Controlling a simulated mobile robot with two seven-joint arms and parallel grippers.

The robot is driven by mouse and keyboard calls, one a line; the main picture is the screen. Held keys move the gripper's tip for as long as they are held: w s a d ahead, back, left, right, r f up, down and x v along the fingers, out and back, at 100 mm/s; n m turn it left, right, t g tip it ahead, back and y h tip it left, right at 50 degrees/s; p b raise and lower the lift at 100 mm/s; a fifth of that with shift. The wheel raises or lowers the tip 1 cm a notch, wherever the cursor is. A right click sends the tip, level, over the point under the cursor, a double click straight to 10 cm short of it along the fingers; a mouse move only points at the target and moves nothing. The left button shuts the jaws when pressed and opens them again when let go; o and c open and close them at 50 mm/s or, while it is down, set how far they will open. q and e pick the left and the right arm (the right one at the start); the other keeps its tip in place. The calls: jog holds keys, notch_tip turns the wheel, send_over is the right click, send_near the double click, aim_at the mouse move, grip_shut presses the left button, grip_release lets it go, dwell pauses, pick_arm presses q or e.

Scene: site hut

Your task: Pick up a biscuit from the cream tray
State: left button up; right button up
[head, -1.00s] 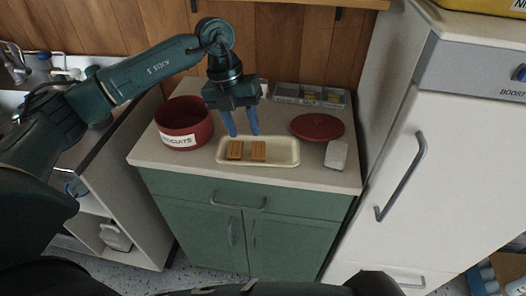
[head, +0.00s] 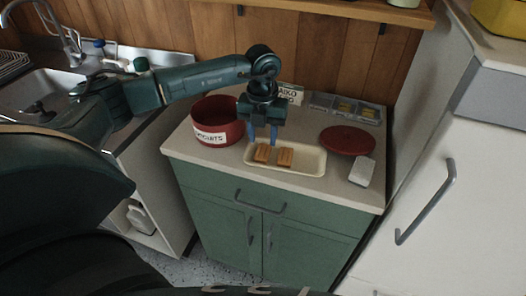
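The cream tray (head: 310,163) lies on the worktop of the green cabinet. Two brown biscuits lie in it side by side, a left biscuit (head: 262,153) and a right biscuit (head: 285,157). My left gripper (head: 263,139) points down over the tray, its two blue fingers apart. The fingertips are just behind and above the left biscuit, and I cannot tell whether they touch it. Nothing shows between the fingers. My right gripper is not in view.
A red tin (head: 218,121) labelled as biscuits stands left of the tray. A red lid (head: 347,140) and a white block-like object (head: 362,172) lie to the right. A grey divided box (head: 345,107) stands behind. The white fridge (head: 450,200) bounds the right side.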

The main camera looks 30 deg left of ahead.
aim_at(263, 150)
pick_arm(q)
jog(key=f, duration=0.3)
jog(key=shift+w+f+p, duration=0.25)
jog(key=shift+f+p, duration=0.1)
jog(key=shift+f, duration=0.25)
jog(key=shift+c, duration=0.4)
jog(key=c, duration=0.5)
jog(key=shift+c, duration=0.2)
jog(key=shift+r, duration=0.1)
